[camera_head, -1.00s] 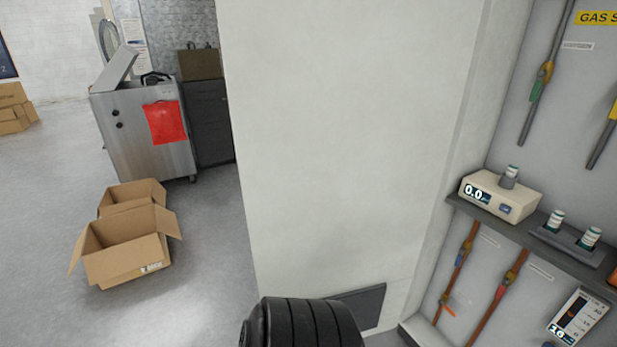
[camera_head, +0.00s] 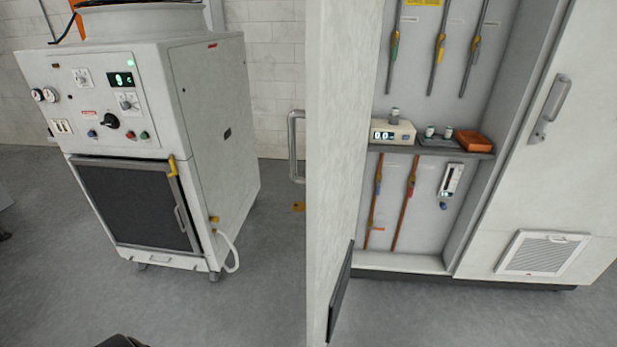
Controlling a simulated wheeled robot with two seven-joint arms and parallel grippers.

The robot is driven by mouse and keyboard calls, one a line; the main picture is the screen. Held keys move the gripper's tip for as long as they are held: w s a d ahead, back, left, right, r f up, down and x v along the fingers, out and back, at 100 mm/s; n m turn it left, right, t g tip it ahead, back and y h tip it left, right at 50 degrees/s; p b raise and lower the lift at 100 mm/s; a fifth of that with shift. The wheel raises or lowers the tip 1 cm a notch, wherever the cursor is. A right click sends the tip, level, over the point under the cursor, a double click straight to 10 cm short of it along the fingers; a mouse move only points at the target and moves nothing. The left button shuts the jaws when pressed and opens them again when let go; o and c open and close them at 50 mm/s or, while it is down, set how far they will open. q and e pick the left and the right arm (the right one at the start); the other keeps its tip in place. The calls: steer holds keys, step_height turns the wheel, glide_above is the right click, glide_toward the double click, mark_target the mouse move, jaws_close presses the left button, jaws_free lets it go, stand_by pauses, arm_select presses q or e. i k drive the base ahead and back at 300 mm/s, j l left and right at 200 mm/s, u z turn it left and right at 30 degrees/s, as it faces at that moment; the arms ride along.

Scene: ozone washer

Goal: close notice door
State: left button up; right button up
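A tall white cabinet door (camera_head: 338,140) stands swung open at the middle of the head view, seen nearly edge-on. Its inner face is toward me, with a dark panel (camera_head: 341,290) low on it. A grey handle (camera_head: 292,146) sticks out on its left side. The cabinet's right door (camera_head: 530,195) is shut, with a grey handle and a white vent. No notice is readable on the open door from here. Neither gripper is in view. A small dark part, likely of my own arm, shows at the bottom left edge.
Inside the cabinet, a shelf (camera_head: 480,154) carries a beige meter (camera_head: 393,132), small canisters and an orange box (camera_head: 473,141). Pipes with valves line the back wall. A white machine (camera_head: 215,135) stands left of the open door.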

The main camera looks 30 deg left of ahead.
mark_target(342, 37)
steer(key=i+j, duration=0.1)
steer(key=j, duration=0.5)
steer(key=i+j, duration=0.1)
steer(key=j, duration=0.45)
steer(key=i+j+z, duration=0.1)
steer(key=j, duration=0.5)
